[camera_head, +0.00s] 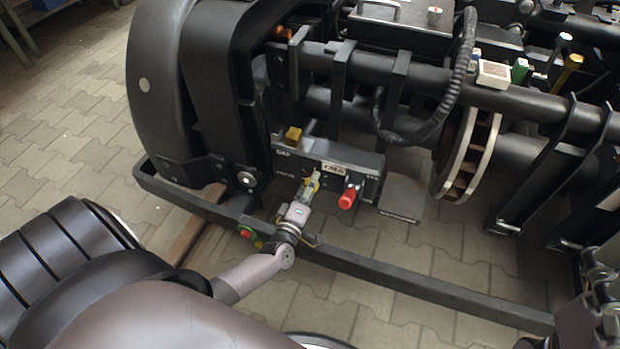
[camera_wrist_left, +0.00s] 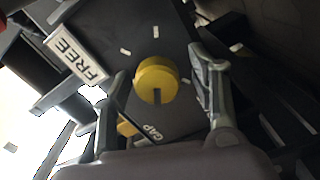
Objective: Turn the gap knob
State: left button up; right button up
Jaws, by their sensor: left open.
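The gap knob (camera_wrist_left: 157,80) is a round yellow knob with a dark slot in the left wrist view, on a dark plate with pale tick marks and the label "GAP" (camera_wrist_left: 152,131). My left gripper (camera_wrist_left: 160,66) is open, with one finger on either side of the knob in that view. I cannot tell whether the fingers touch it. In the head view my left gripper (camera_head: 313,180) is in front of the dark panel (camera_head: 368,163) and mostly hides the knob. Part of my right arm (camera_head: 600,300) shows at the lower right edge; its jaw is unclear.
A red knob (camera_head: 348,197) sticks out just right of my left gripper. A white "FREE" sign (camera_wrist_left: 76,55) is beside the knob. A yellow block (camera_head: 293,136) sits at the panel's upper left. A dark frame rail (camera_head: 390,283) runs below, over paving.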

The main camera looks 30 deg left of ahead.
pick_arm(q)
jog(key=v, duration=1.2)
